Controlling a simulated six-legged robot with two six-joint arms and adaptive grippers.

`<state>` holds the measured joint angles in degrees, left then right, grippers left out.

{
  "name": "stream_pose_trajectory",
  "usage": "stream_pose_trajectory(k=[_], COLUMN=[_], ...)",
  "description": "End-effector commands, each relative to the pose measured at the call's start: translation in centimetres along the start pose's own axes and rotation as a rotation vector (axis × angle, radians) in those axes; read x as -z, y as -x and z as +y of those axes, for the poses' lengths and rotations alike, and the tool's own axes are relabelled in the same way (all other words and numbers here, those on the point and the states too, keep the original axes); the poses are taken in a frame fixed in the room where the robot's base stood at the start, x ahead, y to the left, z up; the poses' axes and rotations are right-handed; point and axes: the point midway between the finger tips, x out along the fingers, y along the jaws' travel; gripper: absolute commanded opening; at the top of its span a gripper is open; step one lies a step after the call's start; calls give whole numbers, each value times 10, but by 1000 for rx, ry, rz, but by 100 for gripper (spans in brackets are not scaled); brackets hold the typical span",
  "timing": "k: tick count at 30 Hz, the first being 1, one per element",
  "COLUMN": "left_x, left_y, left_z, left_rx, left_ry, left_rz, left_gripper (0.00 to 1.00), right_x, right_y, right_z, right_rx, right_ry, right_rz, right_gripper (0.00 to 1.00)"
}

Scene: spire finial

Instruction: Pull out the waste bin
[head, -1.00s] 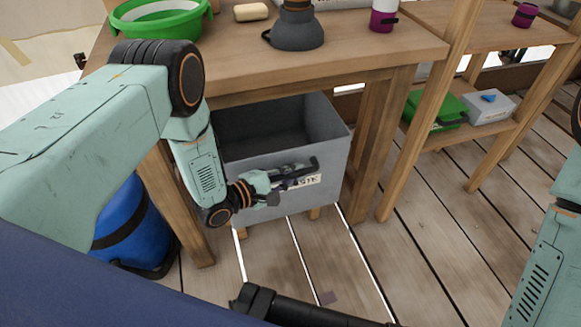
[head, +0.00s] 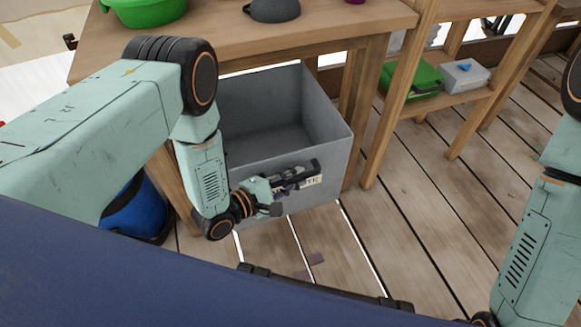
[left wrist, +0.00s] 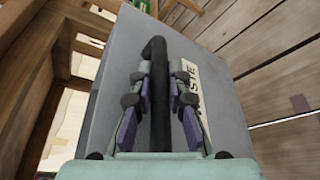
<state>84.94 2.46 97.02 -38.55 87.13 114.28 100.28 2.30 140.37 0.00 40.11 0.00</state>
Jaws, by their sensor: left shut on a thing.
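The grey waste bin (head: 328,160) is an open-topped box, partly out from under the wooden workbench (head: 290,38). Its inside looks empty where I can see it. Its front carries a dark bar handle (head: 316,165) and a pale label, partly covered by my gripper. My left gripper (head: 296,182) is shut on the handle. In the left wrist view the black handle (left wrist: 157,60) runs between the two fingers, with the grey bin wall (left wrist: 215,110) behind it. My right arm shows at the right edge, but its gripper is not in view.
A blue barrel (head: 138,212) stands left of the bin under my left arm. Wooden shelving at the right holds a green case (head: 412,80) and a grey box (head: 463,75). The plank floor (head: 400,215) right of the bin is clear.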

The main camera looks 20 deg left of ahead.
Motion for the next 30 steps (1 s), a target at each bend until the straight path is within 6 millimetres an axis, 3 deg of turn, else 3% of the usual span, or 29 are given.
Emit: stream_pose_trajectory(k=[10, 25, 26, 30], left_x=[-26, -33, -33, -34], left_y=[11, 14, 14, 14], left_z=[-17, -23, -24, -24], left_rx=[-1, -3, -3, -3], left_ry=[1, -1, -1, -1], left_rz=[2, 2, 1, 1], left_gripper=[0, 0, 17, 26], right_x=[0, 0, 0, 0], right_y=[12, 13, 13, 13], right_z=[0, 0, 0, 0], right_rx=[0, 0, 0, 0], right_ry=[0, 0, 0, 0], right_rz=[0, 0, 0, 0], right_gripper=[40, 40, 40, 40])
